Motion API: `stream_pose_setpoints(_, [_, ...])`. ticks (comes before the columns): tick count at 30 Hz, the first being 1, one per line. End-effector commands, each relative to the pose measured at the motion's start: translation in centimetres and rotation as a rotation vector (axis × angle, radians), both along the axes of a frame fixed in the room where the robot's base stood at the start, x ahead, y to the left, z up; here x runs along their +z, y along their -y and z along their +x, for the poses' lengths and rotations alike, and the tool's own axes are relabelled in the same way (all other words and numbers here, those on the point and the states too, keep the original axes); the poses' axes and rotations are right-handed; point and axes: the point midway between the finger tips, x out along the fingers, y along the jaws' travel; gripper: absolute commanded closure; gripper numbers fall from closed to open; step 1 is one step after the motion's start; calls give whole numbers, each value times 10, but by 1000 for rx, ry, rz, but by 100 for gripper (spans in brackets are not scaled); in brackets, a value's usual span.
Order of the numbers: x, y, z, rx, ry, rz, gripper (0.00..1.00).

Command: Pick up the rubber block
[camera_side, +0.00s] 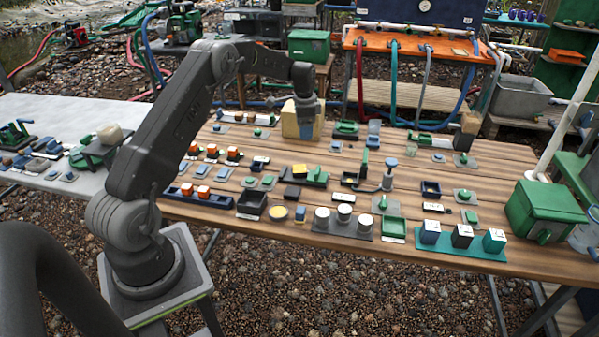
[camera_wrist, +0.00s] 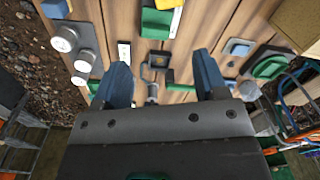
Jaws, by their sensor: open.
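My gripper (camera_side: 306,129) is above the back of the table, in front of a tan wooden box in the side view. In the wrist view my gripper (camera_wrist: 164,75) has its two blue fingers wide apart, with nothing held between them.
The wooden table (camera_side: 480,205) is crowded with small fixtures. White-topped cylinders (camera_side: 344,212) stand near the front edge. A teal tray (camera_side: 462,249) holds blocks at front right. A green box (camera_side: 545,212) stands at the right end. The tan box (camera_side: 291,120) is close to my gripper.

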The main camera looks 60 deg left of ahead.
Motion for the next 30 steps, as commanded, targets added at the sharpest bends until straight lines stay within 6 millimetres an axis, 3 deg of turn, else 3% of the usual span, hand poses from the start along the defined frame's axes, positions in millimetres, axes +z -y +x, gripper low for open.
stream_pose_setpoints(1, [-14,-9,0,-8,-10,-6,34])
stream_pose_setpoints(5, [-31,-19,-1,-24,-21,-13,34])
stream_pose_setpoints(18, [-103,-21,-1,-26,-24,-15,34])
stream_pose_setpoints(26, [-123,-21,-2,-26,-23,-14,34])
stream_pose_setpoints(30, [-143,-24,-3,-25,-25,-15,34])
